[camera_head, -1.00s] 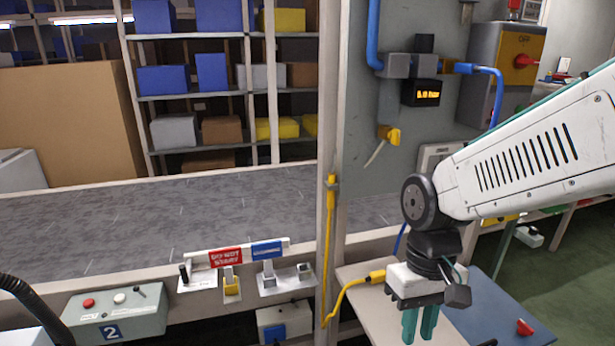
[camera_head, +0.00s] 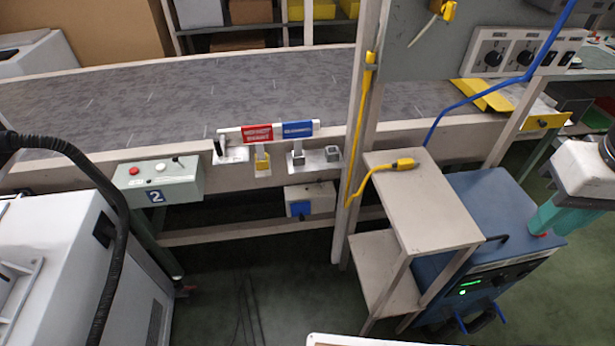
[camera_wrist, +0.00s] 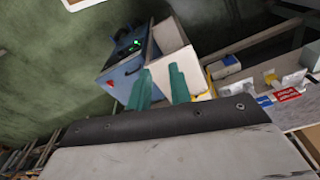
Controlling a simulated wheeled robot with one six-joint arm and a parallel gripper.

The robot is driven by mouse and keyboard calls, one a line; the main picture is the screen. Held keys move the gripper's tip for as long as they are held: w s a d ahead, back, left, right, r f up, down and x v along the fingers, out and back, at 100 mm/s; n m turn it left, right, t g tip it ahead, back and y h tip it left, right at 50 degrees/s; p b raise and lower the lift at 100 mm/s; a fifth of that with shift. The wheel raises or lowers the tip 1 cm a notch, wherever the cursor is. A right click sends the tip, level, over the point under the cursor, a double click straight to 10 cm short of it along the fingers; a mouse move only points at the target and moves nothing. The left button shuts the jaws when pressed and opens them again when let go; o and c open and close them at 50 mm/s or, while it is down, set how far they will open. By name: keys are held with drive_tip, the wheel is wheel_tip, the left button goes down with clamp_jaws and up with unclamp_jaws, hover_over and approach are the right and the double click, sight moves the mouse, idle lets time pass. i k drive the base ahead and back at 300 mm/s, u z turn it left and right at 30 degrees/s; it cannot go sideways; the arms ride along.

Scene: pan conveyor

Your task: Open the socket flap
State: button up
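The socket box (camera_head: 312,197) is a pale grey box under the conveyor's front edge, with a blue square flap (camera_head: 300,208) on its front. The flap looks closed, though it is small here. A pale box with a blue patch, apparently the same one, shows in the wrist view (camera_wrist: 223,69). My gripper (camera_head: 553,217) is at the right edge of the head view, above the blue cabinet and well apart from the socket box. In the wrist view its two teal fingers (camera_wrist: 161,88) stand apart with nothing between them.
A yellow plug (camera_head: 402,164) with a yellow cable lies on a small beige stand (camera_head: 425,205) right of the post. A blue cabinet (camera_head: 490,215) stands beside it. A control box marked 2 (camera_head: 158,183) is at the left.

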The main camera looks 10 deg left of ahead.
sight(301, 209)
drive_tip(key=z, duration=0.55)
drive_tip(key=k, duration=1.25)
drive_tip(key=u, duration=0.35)
drive_tip(key=i, duration=0.85)
drive_tip(key=u, duration=0.2)
